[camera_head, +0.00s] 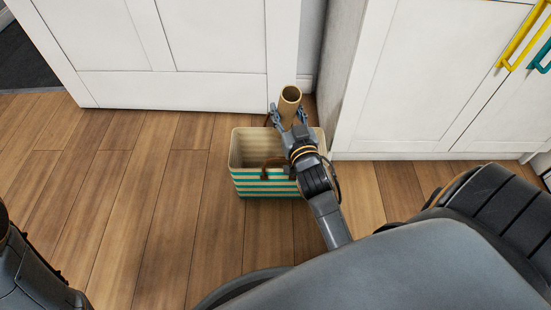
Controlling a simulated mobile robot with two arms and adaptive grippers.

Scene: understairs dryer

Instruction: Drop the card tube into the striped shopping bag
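The card tube (290,100) is a tan hollow cylinder, seen with its open end up. My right gripper (289,113) is shut on it, one finger on each side, and holds it over the back right part of the bag. The striped shopping bag (247,183) stands upright on the floor, with teal and cream bands, a cream inside and a brown handle at the front. My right gripper and forearm hide the bag's right part. The tube's lower end is hidden behind the gripper. My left gripper is out of view; only part of my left arm shows at the lower left.
A white panelled door (185,85) is behind the bag. White cupboards (415,95) with yellow (522,38) and teal (541,58) handles stand close on the right. The wood floor (150,190) left of the bag is clear. A dark mat (22,62) lies at the far left.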

